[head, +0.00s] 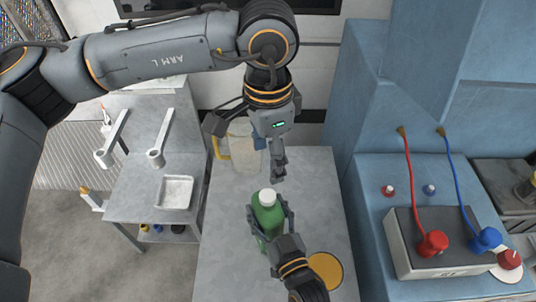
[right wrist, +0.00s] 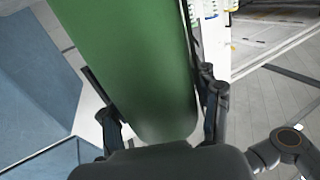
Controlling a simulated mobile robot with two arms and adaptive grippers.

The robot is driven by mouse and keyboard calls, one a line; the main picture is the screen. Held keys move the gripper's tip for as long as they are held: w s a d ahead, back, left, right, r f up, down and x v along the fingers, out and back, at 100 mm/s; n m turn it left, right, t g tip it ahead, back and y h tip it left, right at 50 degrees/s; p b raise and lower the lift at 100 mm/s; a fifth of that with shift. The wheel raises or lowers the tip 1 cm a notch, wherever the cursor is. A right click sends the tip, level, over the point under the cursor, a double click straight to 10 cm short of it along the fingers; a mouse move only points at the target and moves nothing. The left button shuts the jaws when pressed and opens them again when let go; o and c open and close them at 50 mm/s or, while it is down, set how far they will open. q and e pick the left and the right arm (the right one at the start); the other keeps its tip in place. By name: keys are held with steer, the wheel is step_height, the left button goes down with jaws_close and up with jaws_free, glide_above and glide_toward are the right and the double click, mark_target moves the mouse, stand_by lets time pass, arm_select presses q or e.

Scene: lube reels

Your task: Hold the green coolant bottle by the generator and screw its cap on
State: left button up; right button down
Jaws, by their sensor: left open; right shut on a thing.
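The green coolant bottle (head: 268,216) stands upright over the grey table, with a white cap (head: 267,196) at its top. I cannot tell whether the cap is threaded tight. My right gripper (head: 268,222) is shut around the bottle's body from the front. In the right wrist view the green bottle (right wrist: 140,65) fills the space between the fingers (right wrist: 160,120); its top is out of frame. My left gripper (head: 278,172) points down just behind and above the cap, open and empty, apart from the cap. Its fingers show nearly edge-on.
A clear jug (head: 238,143) with a yellow handle stands behind on the grey table (head: 225,240). A yellow disc (head: 325,271) lies right of my right gripper. Blue machinery (head: 370,195) and a box (head: 400,250) with red and blue clamps border the right. A side bench (head: 135,195) holds a tray.

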steer(key=shift+c, duration=1.2)
jaws_free()
steer(key=v, duration=1.2)
steer(key=shift+f, duration=0.1)
